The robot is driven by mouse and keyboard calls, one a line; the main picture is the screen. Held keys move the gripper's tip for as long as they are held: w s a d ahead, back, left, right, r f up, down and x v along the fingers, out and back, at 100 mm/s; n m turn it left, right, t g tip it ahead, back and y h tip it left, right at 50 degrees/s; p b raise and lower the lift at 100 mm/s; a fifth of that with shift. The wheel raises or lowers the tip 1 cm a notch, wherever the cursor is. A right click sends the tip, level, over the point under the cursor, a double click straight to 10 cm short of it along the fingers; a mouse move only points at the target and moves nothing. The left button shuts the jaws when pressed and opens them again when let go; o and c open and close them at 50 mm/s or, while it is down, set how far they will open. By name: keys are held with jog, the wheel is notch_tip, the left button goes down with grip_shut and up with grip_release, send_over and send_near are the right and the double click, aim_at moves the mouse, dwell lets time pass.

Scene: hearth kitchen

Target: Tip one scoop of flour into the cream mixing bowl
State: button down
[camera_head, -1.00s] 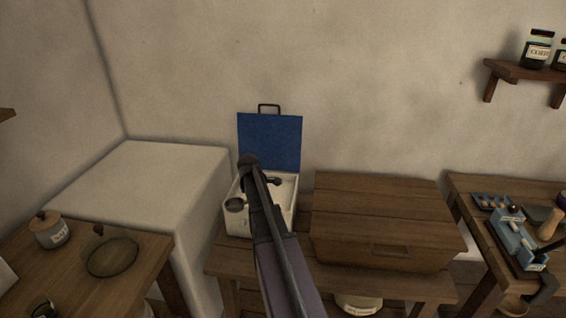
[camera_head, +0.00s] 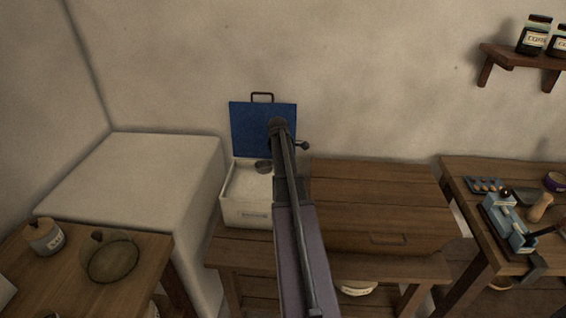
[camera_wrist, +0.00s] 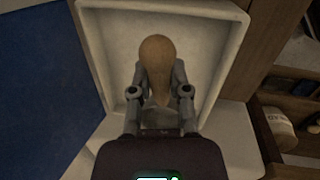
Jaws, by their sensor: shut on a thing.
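My gripper (camera_wrist: 158,95) is shut on the wooden handle of the scoop (camera_wrist: 157,58), seen from above in the wrist view. The pale bin interior also shows in the wrist view (camera_wrist: 115,45). My arm hides part of the bin and most of the gripper in the head view. I cannot clearly make out a cream mixing bowl.
A closed wooden chest (camera_head: 380,190) stands right of the bin on the bench. A pale labelled vessel (camera_head: 357,289) is below. The right table holds a blue tool (camera_head: 508,222).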

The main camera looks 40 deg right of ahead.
jog(key=shift+f, duration=0.15)
